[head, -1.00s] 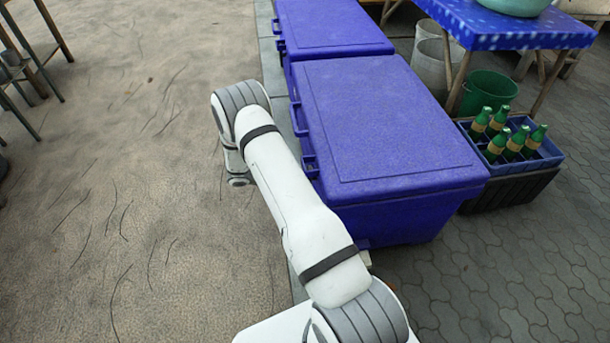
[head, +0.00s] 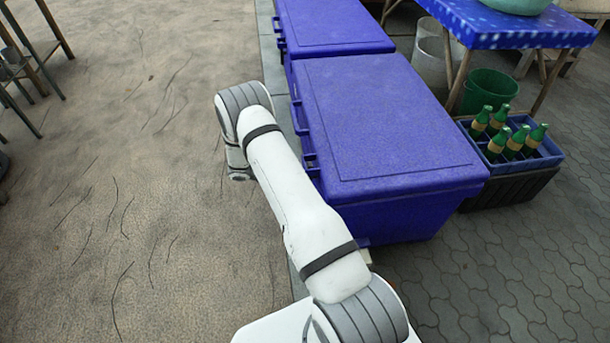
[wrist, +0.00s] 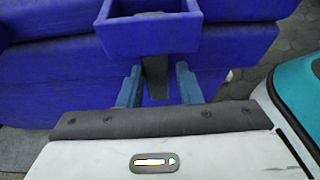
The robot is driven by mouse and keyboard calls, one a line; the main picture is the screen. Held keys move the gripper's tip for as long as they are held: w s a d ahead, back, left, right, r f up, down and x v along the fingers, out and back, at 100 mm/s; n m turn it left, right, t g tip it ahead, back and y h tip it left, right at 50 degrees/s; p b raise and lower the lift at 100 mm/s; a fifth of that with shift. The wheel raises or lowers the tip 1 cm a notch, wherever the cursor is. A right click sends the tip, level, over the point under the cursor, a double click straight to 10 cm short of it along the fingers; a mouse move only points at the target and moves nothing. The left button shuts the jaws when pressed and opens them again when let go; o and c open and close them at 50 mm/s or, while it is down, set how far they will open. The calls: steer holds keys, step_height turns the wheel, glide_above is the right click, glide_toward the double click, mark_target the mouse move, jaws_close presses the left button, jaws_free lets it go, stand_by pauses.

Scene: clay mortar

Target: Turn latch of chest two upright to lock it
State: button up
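Two blue-purple chests stand in a row in the head view, a near chest (head: 395,120) and a far chest (head: 330,25), both with lids down. I cannot tell by any mark which is chest two. My arm reaches along the near chest's left side, and its end hides my gripper there. In the wrist view my gripper (wrist: 158,86) is open, its two blue fingers apart. A dark grey strip, seemingly the latch (wrist: 155,76), shows between the fingers, below a blue box-shaped bracket (wrist: 150,35) on the chest front. I see no clear contact with either finger.
A crate (head: 540,165) of green bottles stands right of the near chest, with a green bucket (head: 490,90) and a blue-topped table (head: 510,35) behind. Open sandy ground (head: 120,170) lies left of my arm. A teal object (wrist: 300,85) fills the wrist view's right edge.

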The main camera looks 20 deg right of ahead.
steer(key=o, duration=0.4)
steer(key=p+v, duration=0.1)
steer(key=v, duration=0.6)
steer(key=shift+a+r+p, duration=0.15)
steer(key=shift+a+p, duration=0.2)
steer(key=shift+w, duration=0.1)
